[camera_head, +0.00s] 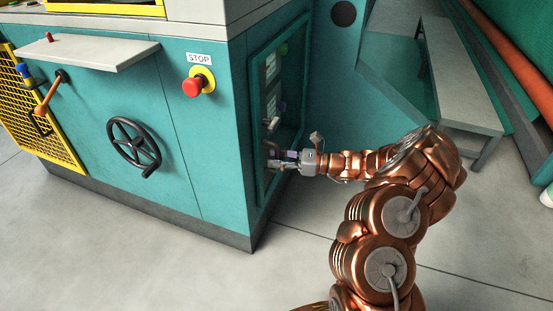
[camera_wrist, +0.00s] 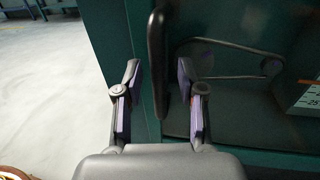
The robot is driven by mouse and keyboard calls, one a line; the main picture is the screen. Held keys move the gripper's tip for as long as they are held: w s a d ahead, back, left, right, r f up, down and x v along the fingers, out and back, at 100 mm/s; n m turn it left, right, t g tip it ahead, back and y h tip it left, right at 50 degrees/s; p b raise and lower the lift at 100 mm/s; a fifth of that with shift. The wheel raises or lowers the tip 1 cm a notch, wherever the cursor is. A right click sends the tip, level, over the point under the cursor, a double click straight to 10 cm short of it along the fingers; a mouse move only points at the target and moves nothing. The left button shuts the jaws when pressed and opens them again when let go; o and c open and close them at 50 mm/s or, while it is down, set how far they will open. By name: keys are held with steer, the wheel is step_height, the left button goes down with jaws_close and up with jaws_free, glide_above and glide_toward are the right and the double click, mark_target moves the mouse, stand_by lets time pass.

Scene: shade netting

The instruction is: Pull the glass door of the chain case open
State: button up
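The chain case is on the right side face of the teal machine, and its glass door (camera_head: 290,75) looks shut. In the wrist view the dark glass (camera_wrist: 235,65) shows a chain loop (camera_wrist: 232,45) behind it. The door's upright black handle (camera_wrist: 157,60) stands near the door's left edge. My gripper (camera_head: 278,160) is at the door's lower part; in the wrist view my gripper (camera_wrist: 159,75) is open, with one finger on each side of the handle. The handle appears nearer the right finger, with a gap to the left one. I cannot tell whether either finger touches it.
The machine's front has a red stop button (camera_head: 192,86), a black handwheel (camera_head: 134,145) and a grey shelf (camera_head: 98,52). A yellow mesh guard (camera_head: 30,110) is at the left. A grey bench (camera_head: 460,85) stands at the back right. The concrete floor (camera_head: 180,260) in front is clear.

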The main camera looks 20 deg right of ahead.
jaws_close()
steer(key=shift+d, duration=0.1)
stand_by(0.5)
